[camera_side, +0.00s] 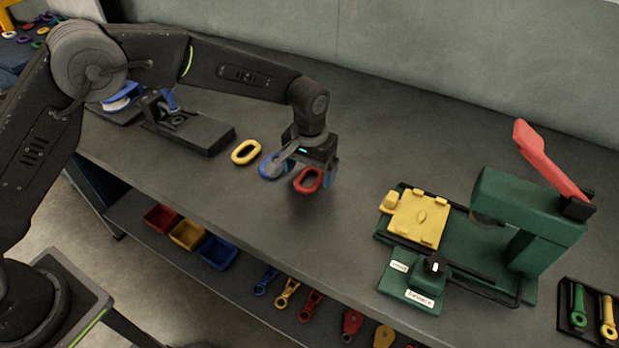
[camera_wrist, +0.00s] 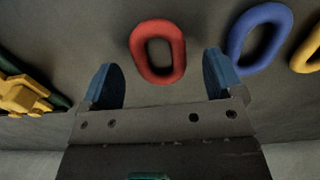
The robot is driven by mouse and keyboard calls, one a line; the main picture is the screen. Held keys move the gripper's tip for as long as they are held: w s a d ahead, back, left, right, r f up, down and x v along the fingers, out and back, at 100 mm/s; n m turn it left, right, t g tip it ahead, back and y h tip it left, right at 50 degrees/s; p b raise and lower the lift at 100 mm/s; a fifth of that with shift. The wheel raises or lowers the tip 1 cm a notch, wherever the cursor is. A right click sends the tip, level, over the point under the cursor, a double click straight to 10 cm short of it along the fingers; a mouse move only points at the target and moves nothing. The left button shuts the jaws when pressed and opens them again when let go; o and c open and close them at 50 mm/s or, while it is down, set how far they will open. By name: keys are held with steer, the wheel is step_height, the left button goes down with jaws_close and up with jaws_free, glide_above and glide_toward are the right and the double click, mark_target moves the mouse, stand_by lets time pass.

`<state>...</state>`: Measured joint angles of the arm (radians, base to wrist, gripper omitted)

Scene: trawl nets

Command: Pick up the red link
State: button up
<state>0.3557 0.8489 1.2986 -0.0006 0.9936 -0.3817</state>
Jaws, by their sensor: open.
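The red link (camera_side: 308,181) is an oval ring on the grey bench, just below my gripper in the side view. In the wrist view the red link (camera_wrist: 157,50) lies ahead of and roughly between my two blue fingertips. My gripper (camera_side: 303,170) is open and empty, and its fingers show apart in the wrist view (camera_wrist: 165,80). A blue link (camera_side: 272,166) lies left of the red one, partly hidden by a finger. It also shows at the right in the wrist view (camera_wrist: 260,36). A yellow link (camera_side: 246,152) lies further left.
A green press with a red lever (camera_side: 540,158) and a yellow fixture plate (camera_side: 418,217) stands on the right. A black fixture (camera_side: 190,128) is at the back left. Small red, yellow and blue bins (camera_side: 187,234) sit on the lower shelf. The bench between is clear.

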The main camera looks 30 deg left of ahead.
steer(key=shift+f, duration=0.6)
steer(key=shift+r, duration=0.1)
steer(key=c, duration=1.2)
steer(key=shift+o, duration=0.2)
